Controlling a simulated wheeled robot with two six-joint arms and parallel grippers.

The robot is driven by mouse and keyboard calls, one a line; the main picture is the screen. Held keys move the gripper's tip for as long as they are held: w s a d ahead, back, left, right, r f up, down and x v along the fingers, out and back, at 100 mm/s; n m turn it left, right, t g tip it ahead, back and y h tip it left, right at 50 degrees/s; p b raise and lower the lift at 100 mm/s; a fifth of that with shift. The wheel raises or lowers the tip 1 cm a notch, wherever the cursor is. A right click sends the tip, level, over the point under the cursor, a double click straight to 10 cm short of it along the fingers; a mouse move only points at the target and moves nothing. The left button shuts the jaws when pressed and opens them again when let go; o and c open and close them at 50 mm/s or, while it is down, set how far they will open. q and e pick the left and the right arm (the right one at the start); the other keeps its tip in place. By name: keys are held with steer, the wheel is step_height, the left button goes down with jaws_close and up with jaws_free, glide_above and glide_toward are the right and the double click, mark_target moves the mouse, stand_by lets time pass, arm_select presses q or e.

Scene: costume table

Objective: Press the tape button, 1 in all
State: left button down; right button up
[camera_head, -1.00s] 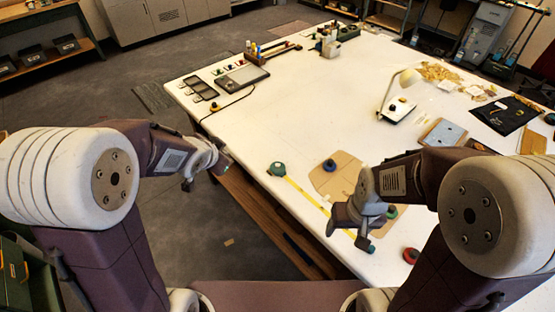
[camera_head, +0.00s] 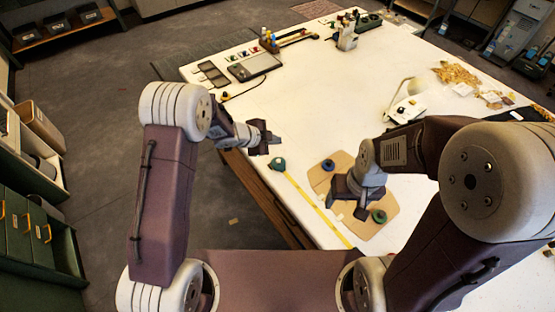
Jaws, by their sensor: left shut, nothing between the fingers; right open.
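The tape measure is a dark green case (camera_head: 278,164) near the table's left edge, with a yellow tape strip (camera_head: 318,208) drawn out toward the lower right. Its button is too small to make out. My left gripper (camera_head: 274,138) is shut and empty, just beyond the case in the picture, apparently above the table edge. Whether it touches the case cannot be told, but a small gap shows between them. My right gripper (camera_head: 349,205) is open over the brown cardboard piece, right of the yellow strip, with nothing seen between its fingers.
The brown cardboard (camera_head: 385,202) carries a blue round item (camera_head: 328,165) and a green round item (camera_head: 379,216). The table's middle is clear.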

arm_select(q)
steer(key=b, duration=0.8)
glide_above(277, 162)
step_height(277, 162, down, 8)
steer(key=shift+f, duration=0.15)
steer(key=shift+f+b, duration=0.3)
steer(key=shift+a, duration=0.15)
steer(key=shift+f, duration=0.1)
stand_by(1.0)
steer(key=shift+f, duration=0.3)
